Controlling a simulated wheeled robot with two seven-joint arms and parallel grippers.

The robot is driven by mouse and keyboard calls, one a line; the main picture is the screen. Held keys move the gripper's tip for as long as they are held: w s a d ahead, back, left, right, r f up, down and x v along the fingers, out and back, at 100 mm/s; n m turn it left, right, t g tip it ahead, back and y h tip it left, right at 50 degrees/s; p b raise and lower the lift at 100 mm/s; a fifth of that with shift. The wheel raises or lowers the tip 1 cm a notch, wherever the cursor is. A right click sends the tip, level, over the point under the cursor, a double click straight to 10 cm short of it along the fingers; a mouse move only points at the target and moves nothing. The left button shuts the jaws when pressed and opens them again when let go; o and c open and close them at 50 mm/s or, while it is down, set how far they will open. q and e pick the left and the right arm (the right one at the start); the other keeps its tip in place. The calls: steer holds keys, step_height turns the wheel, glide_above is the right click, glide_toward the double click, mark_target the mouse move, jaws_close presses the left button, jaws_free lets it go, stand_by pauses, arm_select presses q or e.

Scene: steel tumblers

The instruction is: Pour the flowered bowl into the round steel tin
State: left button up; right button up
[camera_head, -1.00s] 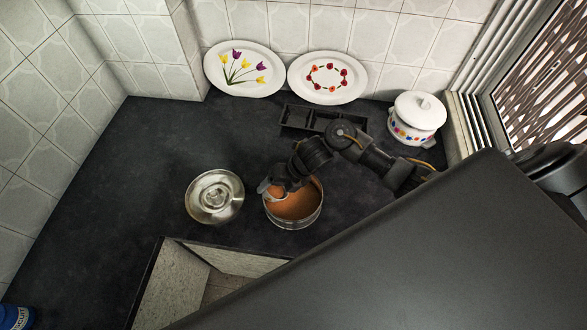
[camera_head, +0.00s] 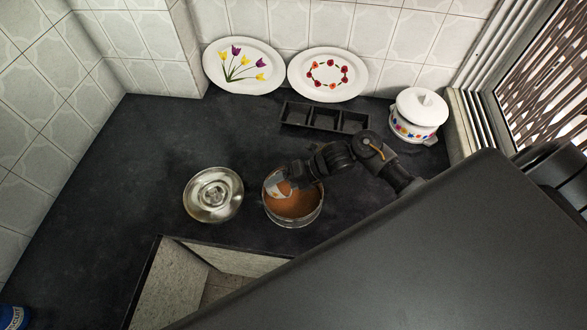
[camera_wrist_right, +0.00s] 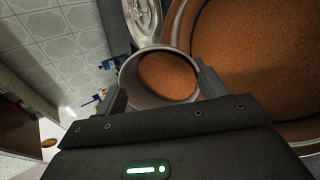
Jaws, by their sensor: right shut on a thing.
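The round steel tin (camera_head: 297,223) stands open on the dark counter with orange-brown powder in it. My right gripper (camera_head: 288,180) is shut on the small flowered bowl (camera_head: 280,188), at the tin's upper left. The bowl is tilted over the tin, its pale outside showing. In the right wrist view the bowl (camera_wrist_right: 131,82) sits between the two fingers of my gripper (camera_wrist_right: 164,88), with orange-brown powder visible within its rim. The powder-filled tin (camera_wrist_right: 178,25) is right beside it there. The bowl's flower pattern is too small to make out clearly. My left gripper is not in view.
A steel lid (camera_head: 213,194) lies left of the tin. A black compartment tray (camera_head: 325,118) is behind, with a white lidded pot (camera_head: 418,108) at right. Two flowered plates (camera_head: 243,66) (camera_head: 328,75) lean on the wall.

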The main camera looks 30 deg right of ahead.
steer(key=shift+s+d+r+t+y+b, duration=0.15)
steer(key=shift+d+t+y+b, duration=0.15)
steer(key=shift+y+b, duration=0.45)
steer(key=shift+s+d+r+t+y+b, duration=0.15)
steer(key=shift+t+y+b, duration=0.15)
steer(key=shift+y+b, duration=0.45)
